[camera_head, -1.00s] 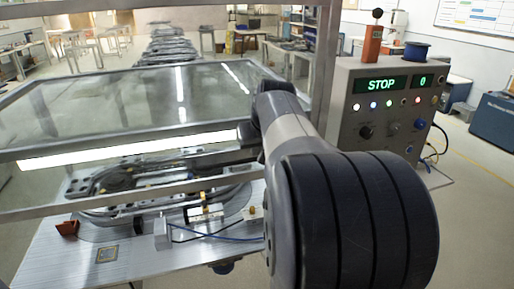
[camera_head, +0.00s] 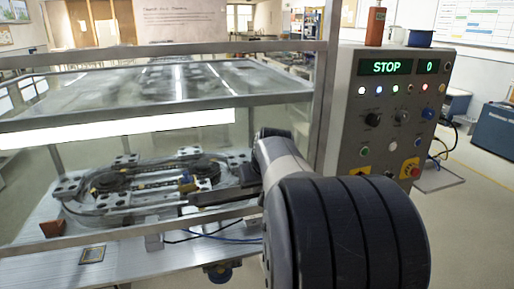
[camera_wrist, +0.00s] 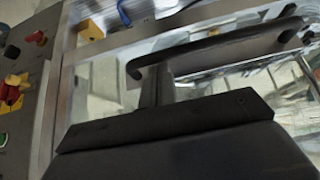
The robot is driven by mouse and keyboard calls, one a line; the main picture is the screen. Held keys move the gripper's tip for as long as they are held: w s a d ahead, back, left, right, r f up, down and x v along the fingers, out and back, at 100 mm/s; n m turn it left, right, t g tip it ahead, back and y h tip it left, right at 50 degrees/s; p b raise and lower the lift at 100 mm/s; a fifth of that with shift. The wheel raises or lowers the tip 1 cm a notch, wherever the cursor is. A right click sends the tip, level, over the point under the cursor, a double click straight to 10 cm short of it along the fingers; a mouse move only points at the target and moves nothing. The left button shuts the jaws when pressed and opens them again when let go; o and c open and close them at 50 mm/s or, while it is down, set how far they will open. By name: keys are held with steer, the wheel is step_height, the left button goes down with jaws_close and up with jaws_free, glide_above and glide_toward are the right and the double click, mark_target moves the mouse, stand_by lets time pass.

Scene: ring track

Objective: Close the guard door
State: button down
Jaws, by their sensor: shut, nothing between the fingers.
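The guard door is a clear panel in a metal frame (camera_head: 160,115) above the ring track; how far open it stands I cannot tell. In the wrist view a dark curved handle (camera_wrist: 215,48) runs across a clear, metal-edged panel. My gripper (camera_wrist: 157,82) is shut and empty, its fingers close to the handle's left part; whether they touch it is unclear. In the head view my gripper (camera_head: 205,197) points left over the bench front, partly hidden by my own arm. The ring track (camera_head: 140,185) lies behind the lower rail.
A control box (camera_head: 390,125) with a green STOP display, knobs and buttons stands right of the metal post (camera_head: 326,100). It also shows at the left of the wrist view (camera_wrist: 22,80). A blue cable (camera_head: 225,236) hangs along the bench front.

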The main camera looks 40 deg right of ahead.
step_height(320, 180, down, 17)
steer(key=b, duration=1)
steer(key=shift+r, duration=0.15)
steer(key=shift+s+a, duration=0.1)
steer(key=shift+s, duration=0.05)
steer(key=w+r+p+v, duration=0.1)
steer(key=p+v, duration=0.1)
steer(key=v, duration=0.4)
steer(key=w+d+p+v, duration=0.1)
steer(key=p+v, duration=0.1)
steer(key=v, duration=0.5)
steer(key=shift+w+r, duration=0.25)
steer(key=shift+r, duration=0.25)
steer(key=shift+a, duration=0.1)
steer(key=s+f+b+x, duration=0.1)
steer(key=s+b+x, duration=0.1)
steer(key=x, duration=1.1)
steer(key=shift+a+f+b, duration=0.15)
steer(key=shift+a+b, duration=0.15)
steer(key=shift+b, duration=0.5)
